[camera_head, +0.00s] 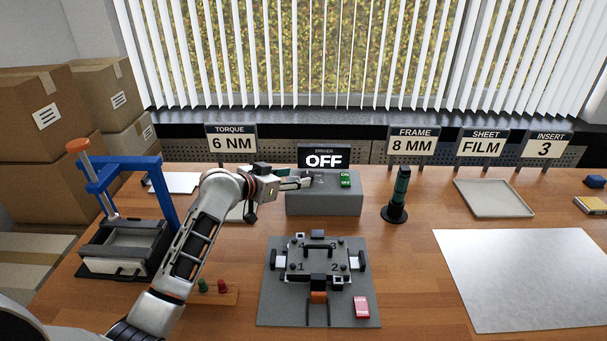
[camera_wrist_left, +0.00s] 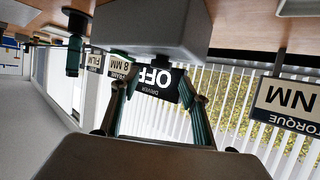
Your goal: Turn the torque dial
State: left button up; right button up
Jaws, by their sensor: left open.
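The grey driver box (camera_head: 325,203) stands at the back middle of the table, with a green ON button (camera_head: 345,180) on its top right. My left gripper (camera_head: 303,181) reaches in from the left at the box's top left part. The torque dial cannot be made out clearly; the gripper covers that part of the box. My right gripper is not in view.
The driver display (camera_head: 324,157) reads OFF behind the box. The torque sign (camera_head: 231,143) reads 6 NM. A dark green cylindrical tool (camera_head: 401,188) stands right of the box. A fixture plate (camera_head: 275,308) lies in front. A blue-framed press (camera_head: 125,225) stands left.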

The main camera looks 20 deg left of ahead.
aim_at(306, 175)
pick_arm(q)
jog(key=shift+x, duration=2.5)
jog(key=c, duration=1.1)
